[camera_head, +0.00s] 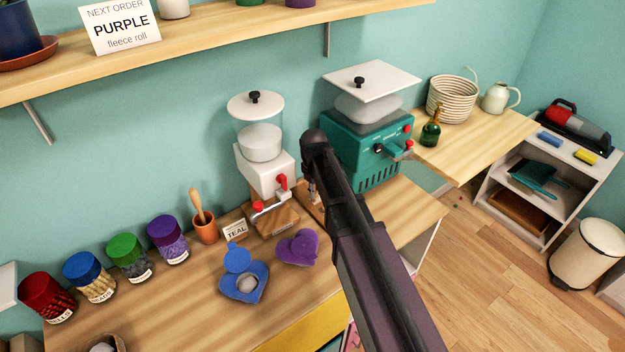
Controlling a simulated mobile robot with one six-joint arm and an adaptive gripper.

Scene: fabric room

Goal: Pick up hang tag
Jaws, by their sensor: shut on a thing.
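My arm reaches up from the bottom right and hides most of my gripper (313,191), which shows only as a small part beside the wooden board between the two machines. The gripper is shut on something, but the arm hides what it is. I cannot make out a hang tag for certain. A small card reading TEAL (236,231) stands on the table in front of the terracotta pot (206,231), to the left of the gripper and apart from it.
A white hand-cranked machine (262,168) and a teal machine (352,147) flank the gripper closely. The wooden tabletop (190,315) is clear at front.

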